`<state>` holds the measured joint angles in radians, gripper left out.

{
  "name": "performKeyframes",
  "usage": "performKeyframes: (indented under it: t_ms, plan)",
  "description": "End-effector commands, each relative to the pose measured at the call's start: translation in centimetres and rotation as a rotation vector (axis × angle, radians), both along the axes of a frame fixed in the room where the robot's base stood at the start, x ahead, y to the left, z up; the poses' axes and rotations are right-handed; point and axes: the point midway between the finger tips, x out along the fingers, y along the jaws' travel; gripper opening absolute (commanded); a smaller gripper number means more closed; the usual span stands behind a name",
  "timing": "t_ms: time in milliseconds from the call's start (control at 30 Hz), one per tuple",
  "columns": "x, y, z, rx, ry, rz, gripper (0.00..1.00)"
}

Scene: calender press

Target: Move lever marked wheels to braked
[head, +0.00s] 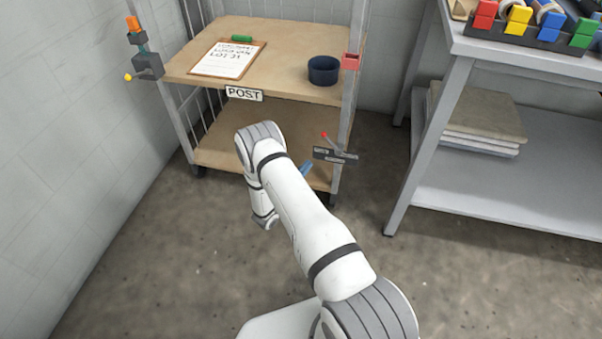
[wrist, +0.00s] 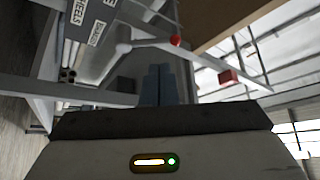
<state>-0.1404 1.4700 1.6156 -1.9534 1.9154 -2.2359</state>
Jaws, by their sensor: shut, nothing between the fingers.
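The lever (head: 331,141) with a red ball knob is on a dark plate (head: 335,156) at the cart's lower right post. In the wrist view the lever (wrist: 150,44) runs from a pale pivot to its red knob (wrist: 176,41). A label there (wrist: 77,12) reads WHEELS, and a smaller label beside it (wrist: 96,33) seems to read BRAKED. My gripper (head: 306,168) shows as blue fingertips just left of the plate in the head view, the rest hidden behind my arm. In the wrist view its blue fingers (wrist: 158,84) are shut and empty, apart from the lever in the picture.
The wooden-shelved cart (head: 190,70) marked POST carries a clipboard (head: 228,58) and a dark blue bowl (head: 323,70). An orange-handled fitting (head: 137,35) is on its left post. A grey bench (head: 530,60) stands right. Floor between cart and bench is clear.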

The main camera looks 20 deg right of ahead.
Motion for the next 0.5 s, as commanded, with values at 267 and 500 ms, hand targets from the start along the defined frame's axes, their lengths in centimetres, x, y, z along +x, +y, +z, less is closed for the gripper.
performKeyframes:
  t_ms: [267, 500]
  plan:
    - [2.6, -4.9, 1.9, 0.001, -0.002, -0.001, 0.0]
    - [3.9, -7.1, 3.0, 0.001, -0.002, 0.0, 0.0]
